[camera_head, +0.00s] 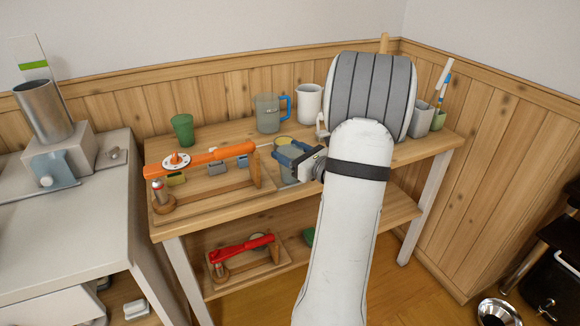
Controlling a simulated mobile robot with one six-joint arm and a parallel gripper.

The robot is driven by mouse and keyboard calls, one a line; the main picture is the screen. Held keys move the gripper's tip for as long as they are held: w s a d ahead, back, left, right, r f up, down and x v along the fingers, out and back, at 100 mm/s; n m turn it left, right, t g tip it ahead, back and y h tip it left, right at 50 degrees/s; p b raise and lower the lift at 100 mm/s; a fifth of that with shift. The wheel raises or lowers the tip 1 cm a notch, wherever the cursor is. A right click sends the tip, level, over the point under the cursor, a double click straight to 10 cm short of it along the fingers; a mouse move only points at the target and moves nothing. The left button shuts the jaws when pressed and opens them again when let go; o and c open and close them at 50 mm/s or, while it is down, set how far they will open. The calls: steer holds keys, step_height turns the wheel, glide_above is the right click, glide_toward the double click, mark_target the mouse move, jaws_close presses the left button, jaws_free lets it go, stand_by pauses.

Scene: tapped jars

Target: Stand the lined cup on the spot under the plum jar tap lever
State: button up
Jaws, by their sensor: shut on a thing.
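My gripper (298,160), with blue fingers, is at the front middle of the wooden table. It is shut on a grey cup (288,176) with a yellowish inside, which looks like the lined cup. The cup seems upright; fingers hide part of it, and I cannot tell whether its base touches the table. I cannot make out a plum jar, its tap lever or the spot under it. My arm hides part of the table to the right.
An orange lever (205,157) on a wooden stand is left of my gripper. A green cup (183,130), a grey mug with a blue handle (267,113) and a white mug (309,103) stand behind. A red lever (240,247) is on the lower shelf.

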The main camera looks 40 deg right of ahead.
steer(key=shift+c, duration=1.4)
step_height(320, 180, up, 10)
steer(key=p, duration=0.1)
steer(key=shift+p, duration=0.35)
steer(key=shift+d, duration=0.1)
